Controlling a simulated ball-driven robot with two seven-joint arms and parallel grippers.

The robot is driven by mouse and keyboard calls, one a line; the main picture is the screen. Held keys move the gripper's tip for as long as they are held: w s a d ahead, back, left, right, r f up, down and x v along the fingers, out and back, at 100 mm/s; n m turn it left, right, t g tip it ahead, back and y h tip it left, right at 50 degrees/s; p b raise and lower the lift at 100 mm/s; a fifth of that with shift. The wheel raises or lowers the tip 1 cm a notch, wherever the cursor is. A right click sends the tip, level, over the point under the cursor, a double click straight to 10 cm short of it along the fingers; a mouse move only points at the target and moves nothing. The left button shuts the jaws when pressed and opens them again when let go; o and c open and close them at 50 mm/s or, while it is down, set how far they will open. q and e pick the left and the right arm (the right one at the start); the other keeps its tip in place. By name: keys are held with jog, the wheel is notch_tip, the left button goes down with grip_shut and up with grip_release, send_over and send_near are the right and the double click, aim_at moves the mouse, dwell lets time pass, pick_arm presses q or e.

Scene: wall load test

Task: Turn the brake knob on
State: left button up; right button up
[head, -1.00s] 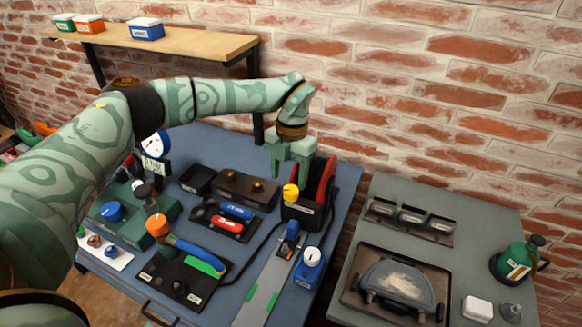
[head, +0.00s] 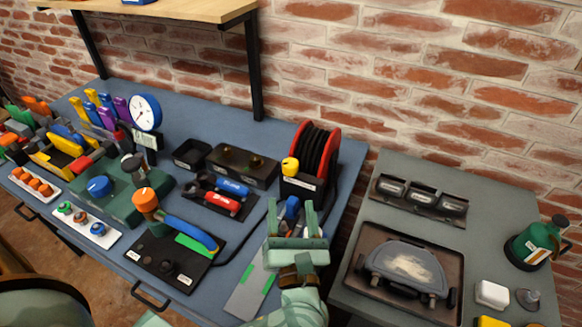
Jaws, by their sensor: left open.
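A yellow knob (head: 290,167) sits on a black base (head: 301,187) with a white label, beside a reel of black cable with red sides (head: 316,154). The label is too small to read, so I cannot tell for sure that this is the brake knob, nor its setting. My left gripper (head: 290,204) is open, nearer the front than the yellow knob and apart from it. Its fingers point toward the back of the table. A blue part (head: 292,208) on the grey strip shows between them. The gripper hides the blue-knobbed unit. My right gripper is not in view.
A black plate with an orange-topped handle (head: 146,201) and blue lever stands left of the gripper. A green box with a blue knob (head: 99,187) and a dial gauge (head: 145,112) are farther left. A grey side table (head: 395,222) with a tray is at right.

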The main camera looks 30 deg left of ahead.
aim_at(291, 171)
pick_arm(q)
jog(key=w+a+f+n, duration=0.1)
jog(key=w+a, duration=0.1)
jog(key=w, duration=0.3)
jog(key=w+a+f+n+g+h+b, duration=0.1)
jog(key=w+a, duration=0.2)
jog(key=w, duration=0.2)
jog(key=w+a+f+h, duration=0.1)
jog(key=w+a, duration=0.2)
jog(key=w, duration=0.2)
jog(key=shift+a+f+n+g+b, duration=0.15)
jog(key=shift+f+n+g+b, duration=0.2)
jog(key=shift+f+n+g, duration=0.05)
jog(key=c, duration=1)
